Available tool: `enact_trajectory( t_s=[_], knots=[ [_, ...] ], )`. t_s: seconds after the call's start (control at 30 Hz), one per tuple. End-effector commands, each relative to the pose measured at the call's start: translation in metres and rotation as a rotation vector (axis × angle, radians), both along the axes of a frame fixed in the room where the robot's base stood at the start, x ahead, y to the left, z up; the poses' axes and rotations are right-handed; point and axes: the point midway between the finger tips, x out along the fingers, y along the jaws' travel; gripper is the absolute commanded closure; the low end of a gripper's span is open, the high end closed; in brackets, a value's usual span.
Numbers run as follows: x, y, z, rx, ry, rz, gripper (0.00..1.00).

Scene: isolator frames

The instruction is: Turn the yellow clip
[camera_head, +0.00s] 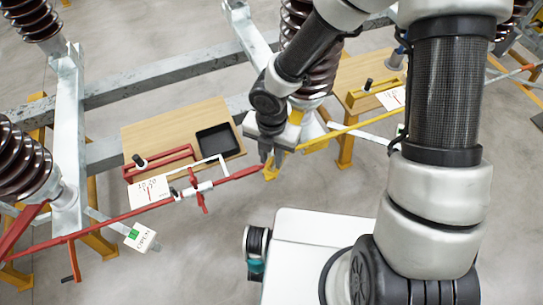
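The yellow clip (270,173) sits on the long rod, where its red part (235,177) meets its yellow part (345,131). My gripper (272,157) points down right at the clip, with its dark fingertips over the clip's upper part. The fingers look a little apart. Whether they press on the clip or only stand around it is too small to tell. Part of the clip is hidden behind the fingertips.
A wooden board (165,125) with a black tray (218,140) and a red handle (160,162) lies left of my gripper. A red clamp (196,190) sits on the red rod. A second board (362,70) is at right. Brown ribbed insulators (318,60) stand close behind my arm.

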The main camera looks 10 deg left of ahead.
Motion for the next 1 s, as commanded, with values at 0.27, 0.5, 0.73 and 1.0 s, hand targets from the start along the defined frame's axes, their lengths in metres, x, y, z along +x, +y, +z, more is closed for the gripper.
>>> enact_trajectory(
  t_s=[0.27,0.5,0.73,1.0],
  knots=[
    [0.0,0.0,0.0002,0.0,0.0,0.0,1.0],
    [0.0,0.0,-0.0001,0.0,0.0,-0.027,1.0],
    [0.0,0.0,-0.0007,0.0,0.0,-0.139,1.0],
    [0.0001,0.0001,-0.0012,0.001,-0.001,-0.374,1.0]
  ],
)
